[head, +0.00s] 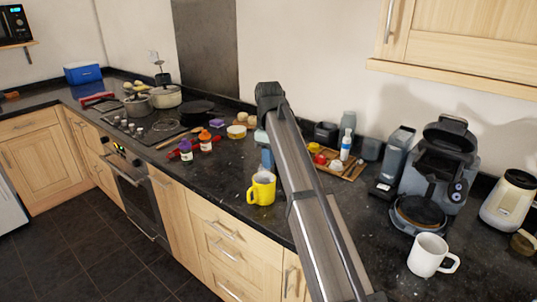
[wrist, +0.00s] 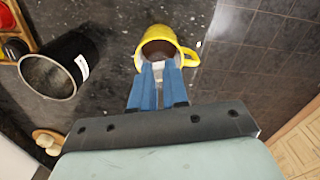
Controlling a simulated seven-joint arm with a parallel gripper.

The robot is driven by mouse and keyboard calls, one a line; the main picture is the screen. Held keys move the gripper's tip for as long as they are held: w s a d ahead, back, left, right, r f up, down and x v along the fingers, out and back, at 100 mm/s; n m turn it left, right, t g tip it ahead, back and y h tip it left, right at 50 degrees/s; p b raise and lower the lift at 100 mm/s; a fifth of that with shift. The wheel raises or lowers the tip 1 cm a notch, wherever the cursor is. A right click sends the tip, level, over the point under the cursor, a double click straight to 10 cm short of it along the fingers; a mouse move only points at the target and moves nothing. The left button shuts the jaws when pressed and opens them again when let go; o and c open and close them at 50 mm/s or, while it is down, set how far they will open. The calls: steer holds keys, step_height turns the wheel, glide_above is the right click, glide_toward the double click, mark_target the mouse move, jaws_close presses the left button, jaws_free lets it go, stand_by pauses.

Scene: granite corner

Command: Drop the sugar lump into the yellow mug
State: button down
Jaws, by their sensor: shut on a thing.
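The yellow mug (head: 261,190) stands upright on the dark counter near its front edge. In the wrist view the mug (wrist: 187,55) shows its open mouth with something dark brown inside. My gripper (wrist: 160,72) has blue fingers, shut on a small whitish sugar lump (wrist: 167,64) at their tips. The fingertips and lump appear at the near side of the mug's mouth; I cannot tell their exact height over the rim. In the head view my gripper (head: 267,160) shows just behind and above the mug, partly hidden by my arm, and the lump cannot be seen.
A dark cylindrical container (wrist: 62,70) stands left of the mug in the wrist view. A wooden tray (head: 350,174), a coffee machine (head: 440,165) and a white mug (head: 428,254) are to the right.

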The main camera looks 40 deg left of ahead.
steer(key=shift+f, duration=2.5)
steer(key=c, duration=1.1)
jaws_free()
steer(key=shift+o, duration=0.2)
steer(key=shift+r, duration=0.1)
step_height(320, 180, up, 14)
